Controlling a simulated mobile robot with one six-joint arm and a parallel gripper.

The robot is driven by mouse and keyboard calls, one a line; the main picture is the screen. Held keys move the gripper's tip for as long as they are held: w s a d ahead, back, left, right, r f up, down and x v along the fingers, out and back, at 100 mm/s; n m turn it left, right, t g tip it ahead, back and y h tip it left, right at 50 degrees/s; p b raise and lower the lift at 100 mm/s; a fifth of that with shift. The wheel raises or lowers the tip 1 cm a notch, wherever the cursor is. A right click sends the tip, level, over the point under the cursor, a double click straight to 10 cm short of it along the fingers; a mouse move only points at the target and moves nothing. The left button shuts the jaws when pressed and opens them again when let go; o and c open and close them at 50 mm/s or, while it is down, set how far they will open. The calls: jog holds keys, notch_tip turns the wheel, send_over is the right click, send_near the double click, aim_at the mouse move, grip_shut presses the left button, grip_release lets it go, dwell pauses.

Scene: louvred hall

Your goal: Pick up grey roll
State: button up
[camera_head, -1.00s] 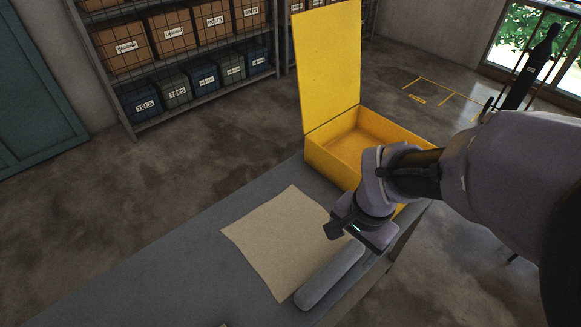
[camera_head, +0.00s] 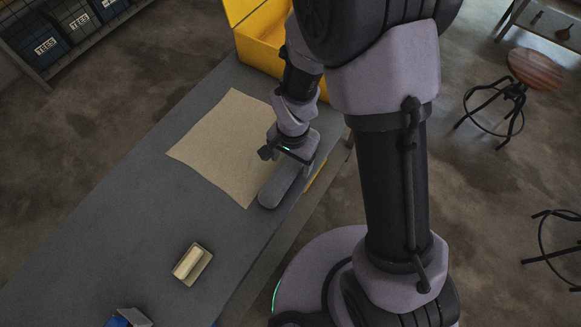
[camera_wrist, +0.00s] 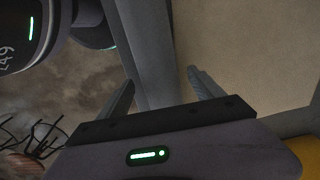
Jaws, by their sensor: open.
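The grey roll (camera_head: 283,187) is a long, round-ended grey piece. It lies on the bench along the right edge of a beige sheet (camera_head: 222,140), near the bench's edge. My gripper (camera_head: 285,157) is over the roll and hides part of it in the head view. In the wrist view my gripper (camera_wrist: 160,82) is open, with one finger on each side of a grey strip that looks like the roll (camera_wrist: 168,55). Whether the fingers touch it I cannot tell.
An open yellow box (camera_head: 262,45) stands at the bench's far end, close to my arm. A small tray with a pale block (camera_head: 190,264) and a blue item (camera_head: 122,319) are nearer on the grey bench (camera_head: 110,220). A stool (camera_head: 535,68) stands at right.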

jog(key=shift+f, duration=0.4)
jog(key=shift+r, duration=0.15)
jog(key=shift+c, duration=0.8)
jog(key=c, duration=1.4)
jog(key=shift+r, duration=0.1)
